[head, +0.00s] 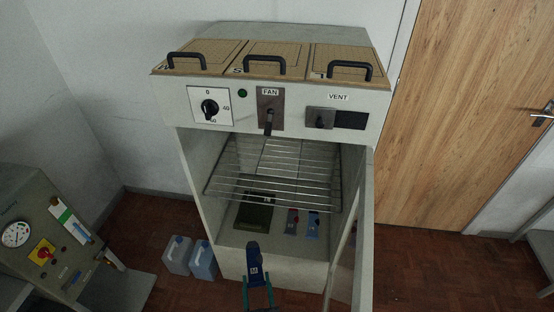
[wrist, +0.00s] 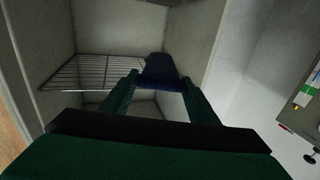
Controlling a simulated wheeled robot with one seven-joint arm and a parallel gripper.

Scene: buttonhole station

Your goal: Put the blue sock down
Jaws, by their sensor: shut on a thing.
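The blue sock (head: 252,252) is dark blue with a small pale mark, and it shows in the head view at the front bottom edge of the open cabinet. My gripper (head: 257,282) has green fingers and is shut on it. In the wrist view the sock (wrist: 160,70) sits between the tips of the fingers, with the cabinet's inside beyond it. The fingers hide part of the sock.
The cabinet (head: 270,262) stands open, with a wire rack (head: 275,175) across its middle. A dark panel (head: 254,212) and small red (head: 291,222) and blue (head: 313,225) items lie on its floor. The open door (head: 364,240) borders the right side. Jugs (head: 203,261) stand left.

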